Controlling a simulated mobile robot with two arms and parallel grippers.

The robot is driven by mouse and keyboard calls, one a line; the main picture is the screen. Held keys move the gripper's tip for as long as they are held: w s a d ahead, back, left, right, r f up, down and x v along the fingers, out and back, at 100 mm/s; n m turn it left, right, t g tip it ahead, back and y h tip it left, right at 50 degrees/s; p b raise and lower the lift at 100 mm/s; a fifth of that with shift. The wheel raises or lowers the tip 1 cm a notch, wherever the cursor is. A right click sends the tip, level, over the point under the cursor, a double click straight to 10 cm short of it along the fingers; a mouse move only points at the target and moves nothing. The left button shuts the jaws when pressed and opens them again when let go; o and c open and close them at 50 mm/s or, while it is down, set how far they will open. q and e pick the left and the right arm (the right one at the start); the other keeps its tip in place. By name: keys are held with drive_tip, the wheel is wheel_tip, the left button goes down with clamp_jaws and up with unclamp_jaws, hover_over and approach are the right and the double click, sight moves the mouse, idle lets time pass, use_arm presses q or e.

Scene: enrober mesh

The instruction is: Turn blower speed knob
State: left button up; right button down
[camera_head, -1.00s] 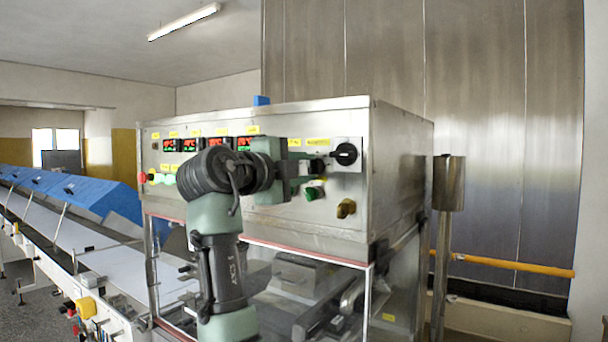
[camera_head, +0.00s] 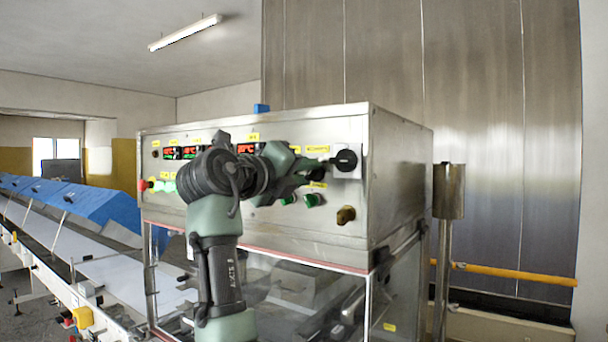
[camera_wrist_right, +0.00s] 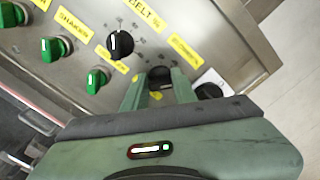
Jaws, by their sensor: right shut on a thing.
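My right gripper (camera_head: 312,168) reaches from the left across the front of the steel control panel (camera_head: 290,225). In the wrist view its two green fingers (camera_wrist_right: 158,92) are shut around a black knob (camera_wrist_right: 160,77), one finger on each side. A yellow label (camera_wrist_right: 186,50) sits beside this knob, its text too small to read surely. The gripper is tilted. A similar black knob with a white mark (camera_wrist_right: 120,43), by a BELT % label, stands free to its left. In the head view the gripper mostly hides the held knob. My left gripper is not in view.
A larger black switch on a white plate (camera_head: 346,160) sits just right of the gripper. Red displays (camera_head: 182,153) line the panel's left. A metal post (camera_head: 447,200) stands right of the cabinet.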

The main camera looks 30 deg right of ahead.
drive_tip(key=shift+f, duration=0.2)
idle(0.4)
drive_tip(key=c, duration=1.1)
unclamp_jaws()
drive_tip(key=shift+r, duration=0.1)
drive_tip(key=shift+a, duration=0.1)
drive_tip(key=shift+s+a, duration=0.15)
drive_tip(key=shift+a, duration=0.1)
drive_tip(key=b+v, duration=0.3)
drive_tip(key=v, duration=0.4)
